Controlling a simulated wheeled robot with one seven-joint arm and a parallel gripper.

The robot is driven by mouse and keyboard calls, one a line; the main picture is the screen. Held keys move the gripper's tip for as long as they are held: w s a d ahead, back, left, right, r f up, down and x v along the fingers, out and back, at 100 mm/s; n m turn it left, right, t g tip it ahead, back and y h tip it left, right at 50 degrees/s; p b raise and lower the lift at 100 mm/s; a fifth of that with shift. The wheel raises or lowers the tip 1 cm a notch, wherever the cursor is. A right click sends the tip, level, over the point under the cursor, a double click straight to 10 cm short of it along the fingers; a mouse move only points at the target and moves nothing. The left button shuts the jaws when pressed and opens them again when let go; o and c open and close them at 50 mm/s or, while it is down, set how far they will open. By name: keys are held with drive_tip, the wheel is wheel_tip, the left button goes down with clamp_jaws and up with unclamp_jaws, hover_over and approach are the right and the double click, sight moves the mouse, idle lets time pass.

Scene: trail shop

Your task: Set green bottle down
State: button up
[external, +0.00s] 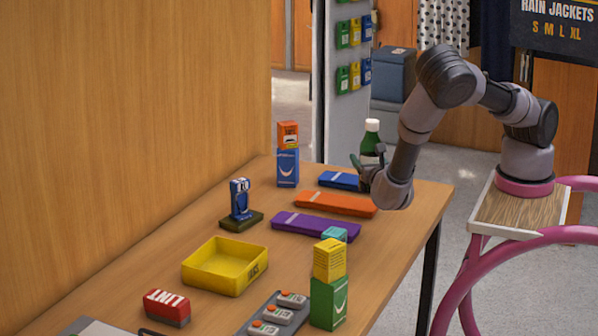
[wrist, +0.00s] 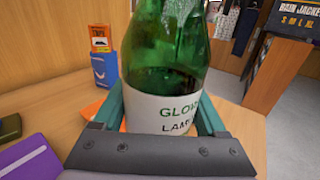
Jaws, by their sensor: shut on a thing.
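The green bottle (external: 371,140) has a white cap and shows above my gripper at the far right part of the table in the external view. In the wrist view the green bottle (wrist: 165,60) stands upright, with a white label partly readable, between my two fingers. My gripper (external: 368,172) is shut on it; its teal fingers also show on both sides of the bottle in the wrist view (wrist: 168,115). The bottle's base is hidden, so I cannot tell whether it touches the table.
On the wooden table (external: 150,290), a blue case (external: 340,180), an orange case (external: 335,204) and a purple case (external: 315,226) lie close to my gripper. A blue box (external: 288,168) with an orange box (external: 288,134) on top stands behind. A yellow tray (external: 224,268) sits nearer the front.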

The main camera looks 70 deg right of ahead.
drive_tip(key=shift+w+d+f+n+t+y, duration=0.75)
drive_tip(key=shift+w+d+n+t+y, duration=2.25)
drive_tip(key=shift+w, duration=1.75)
drive_tip(key=w+a+r+y, duration=0.2)
drive_tip(key=w+a, duration=0.3)
drive_tip(key=a, duration=0.5)
drive_tip(key=shift+w+a+f, duration=0.1)
drive_tip(key=shift+a+f, duration=0.15)
drive_tip(key=shift+f, duration=1.3)
drive_tip(key=shift+s+a+f, duration=0.1)
drive_tip(key=shift+a+f, duration=0.1)
drive_tip(key=shift+f, duration=1.35)
drive_tip(key=shift+w+a+f, duration=0.1)
drive_tip(key=shift+a+f, duration=0.15)
drive_tip(key=shift+f, duration=1.3)
drive_tip(key=shift+f+n, duration=0.1)
drive_tip(key=shift+n, duration=0.2)
drive_tip(key=o, duration=1.6)
